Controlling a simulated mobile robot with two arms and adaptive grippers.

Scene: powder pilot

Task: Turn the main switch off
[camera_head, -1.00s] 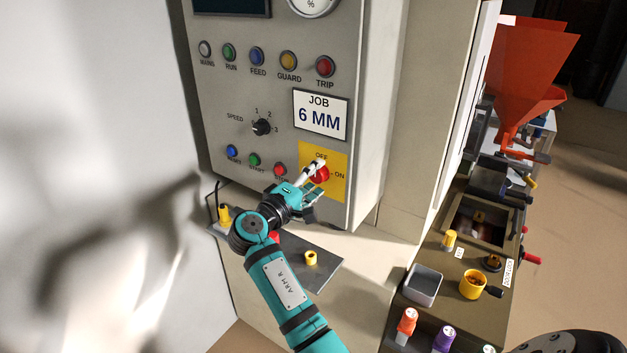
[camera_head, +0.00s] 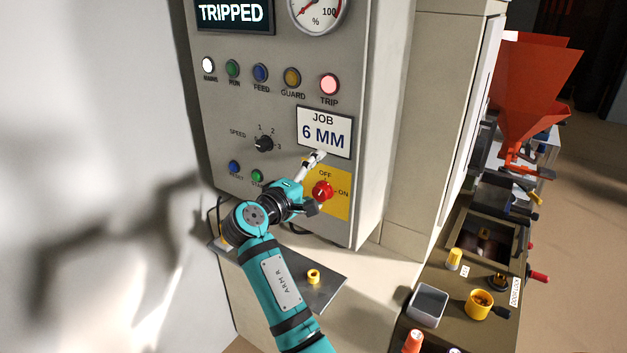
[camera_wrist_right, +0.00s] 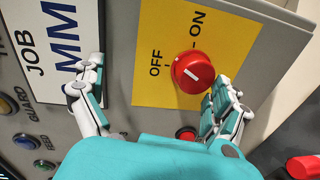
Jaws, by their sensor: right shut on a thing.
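The main switch is a red round knob (camera_head: 322,191) on a yellow plate (camera_head: 338,203) marked OFF and ON, on the grey cabinet front. The knob also shows in the right wrist view (camera_wrist_right: 192,73), with a pale pointer line whose exact setting I cannot tell. In the right wrist view one finger is close beside the knob; the contact is not clear. My left gripper is not in view.
The display (camera_head: 234,13) reads TRIPPED; the mains lamp (camera_head: 208,65) and trip lamp (camera_head: 329,85) glow. A job sign (camera_head: 324,133) sits above the switch. Other buttons are close by. A dark plate with a yellow ring (camera_head: 313,276) lies below; a bench stands right.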

